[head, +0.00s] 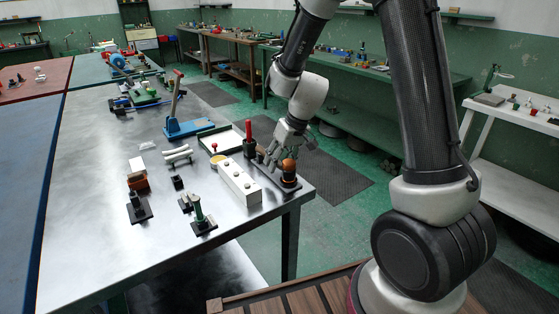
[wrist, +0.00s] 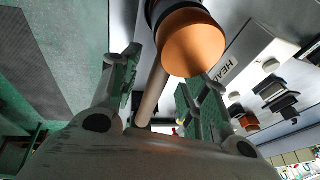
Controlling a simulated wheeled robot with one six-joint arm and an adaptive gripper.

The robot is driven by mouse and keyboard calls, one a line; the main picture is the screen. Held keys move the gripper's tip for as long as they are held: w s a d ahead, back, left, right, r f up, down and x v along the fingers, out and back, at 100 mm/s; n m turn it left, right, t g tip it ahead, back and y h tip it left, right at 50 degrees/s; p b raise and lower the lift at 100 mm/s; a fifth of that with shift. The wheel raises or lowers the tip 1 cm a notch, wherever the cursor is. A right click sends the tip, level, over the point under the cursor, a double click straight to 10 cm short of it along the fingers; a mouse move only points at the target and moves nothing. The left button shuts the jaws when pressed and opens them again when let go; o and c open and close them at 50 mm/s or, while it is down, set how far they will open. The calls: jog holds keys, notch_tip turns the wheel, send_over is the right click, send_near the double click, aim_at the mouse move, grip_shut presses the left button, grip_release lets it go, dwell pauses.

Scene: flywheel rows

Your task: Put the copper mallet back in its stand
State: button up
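The copper mallet's orange-brown head (head: 289,166) shows at the near right corner of the steel bench, just below my gripper (head: 283,145). In the wrist view its round copper face (wrist: 194,48) and dark body are close up at the top. A tan rod (wrist: 152,92), which looks like its handle, runs down between the fingers of my gripper (wrist: 165,92). The fingers are apart, with no clear contact on the rod. A dark base (head: 288,184) lies under the copper head. I cannot tell whether it is the stand or how the mallet rests on it.
A white block with holes (head: 238,181) stands just left of the mallet; its lettered side (wrist: 245,55) shows in the wrist view. A red-topped dark upright tool (head: 249,135) stands behind. Small black holders (head: 200,222) lie further left. The bench's front left is clear.

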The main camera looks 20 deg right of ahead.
jog(key=v, duration=1.2)
jog(key=s+d+r+m+h, duration=0.1)
jog(key=s+d+r, duration=0.2)
jog(key=s, duration=0.5)
jog(key=s+d+r+m+t+h, duration=0.1)
jog(key=s+d+r, duration=0.2)
jog(key=s, duration=0.5)
jog(key=s+d+r+m+h, duration=0.1)
jog(key=s+d+r, duration=0.2)
jog(key=s+d, duration=0.2)
jog(key=shift+s+d+r+t, duration=0.25)
jog(key=shift+s+t, duration=0.15)
jog(key=shift+s, duration=1.1)
